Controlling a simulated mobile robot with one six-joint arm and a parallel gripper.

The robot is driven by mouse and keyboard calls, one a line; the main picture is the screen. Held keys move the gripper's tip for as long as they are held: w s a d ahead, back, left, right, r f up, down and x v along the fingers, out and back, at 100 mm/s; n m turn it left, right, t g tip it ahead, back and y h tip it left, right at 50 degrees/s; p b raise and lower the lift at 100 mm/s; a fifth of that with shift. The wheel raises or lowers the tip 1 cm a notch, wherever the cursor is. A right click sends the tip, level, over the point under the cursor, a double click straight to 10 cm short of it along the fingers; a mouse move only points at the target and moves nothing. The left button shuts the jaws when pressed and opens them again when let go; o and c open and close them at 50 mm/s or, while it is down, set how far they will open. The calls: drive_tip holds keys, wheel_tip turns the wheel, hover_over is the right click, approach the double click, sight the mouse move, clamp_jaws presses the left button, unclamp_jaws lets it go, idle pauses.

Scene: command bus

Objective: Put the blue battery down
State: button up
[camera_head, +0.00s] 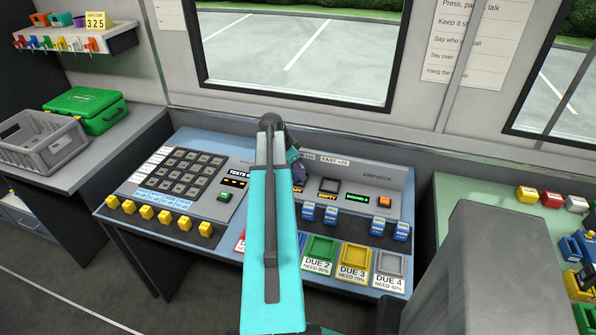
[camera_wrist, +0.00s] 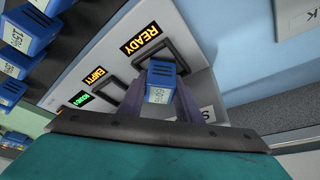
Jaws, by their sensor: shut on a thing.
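My gripper (camera_wrist: 161,88) is shut on a blue battery (camera_wrist: 160,72), with one finger on each side of it. The battery has a small pale display whose reading is too small to be sure of. It is at a dark-framed slot (camera_wrist: 178,50) beside the lit READY label (camera_wrist: 141,39); I cannot tell how far in it sits. In the head view my arm hides most of my gripper and the held battery. Other blue batteries stand on the console, such as one (camera_head: 308,212) right of my arm and one (camera_head: 401,230) farther right.
An EMPTY slot (camera_head: 328,186) and an orange button (camera_head: 385,202) are on the console. Green DUE 2 (camera_head: 320,241), yellow DUE 3 (camera_head: 370,270) and grey DUE 4 (camera_head: 404,264) trays line its front.

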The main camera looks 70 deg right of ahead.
drive_tip(key=shift+f, duration=0.2)
drive_tip(key=o, duration=1.2)
drive_tip(key=shift+c, duration=0.2)
drive_tip(key=shift+a, duration=0.1)
drive_tip(key=shift+s+r, duration=0.1)
drive_tip(key=shift+r, duration=0.05)
drive_tip(key=b+v, duration=0.2)
drive_tip(key=v, duration=1)
drive_tip(key=shift+r, duration=0.15)
